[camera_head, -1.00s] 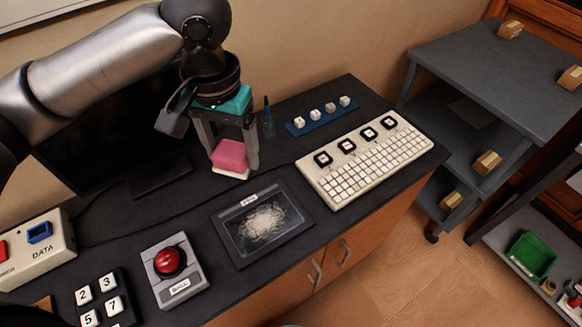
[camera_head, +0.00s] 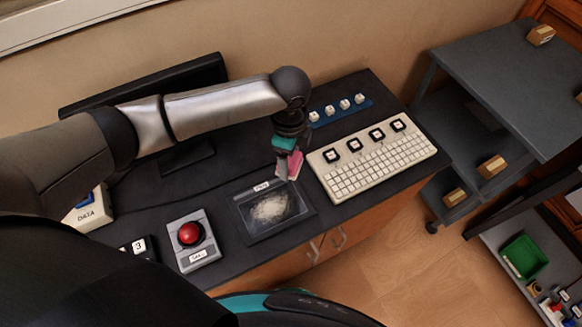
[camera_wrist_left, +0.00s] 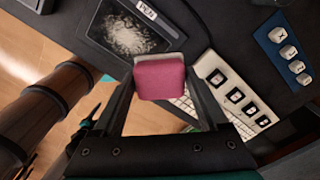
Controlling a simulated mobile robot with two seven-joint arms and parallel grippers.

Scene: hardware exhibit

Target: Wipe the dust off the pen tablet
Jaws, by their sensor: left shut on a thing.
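The pen tablet (camera_head: 243,217) lies flat on the dark desk, with a pale patch of dust (camera_head: 271,208) on its screen. It also shows in the left wrist view (camera_wrist_left: 95,32), at the upper left. My left gripper (camera_head: 287,170) is shut on a pink sponge (camera_head: 295,165) with a pale underside, at the tablet's far right corner. In the left wrist view the sponge (camera_wrist_left: 159,78) sits between the two fingers. I cannot tell whether the sponge touches the tablet or the desk. My right gripper is not in view.
A cream keyboard (camera_head: 372,165) stands close to the right of the tablet. A red ball device (camera_head: 190,235) stands to its left. A blue strip with white keycaps (camera_head: 340,110) lies behind the keyboard. A monitor stands at the back left.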

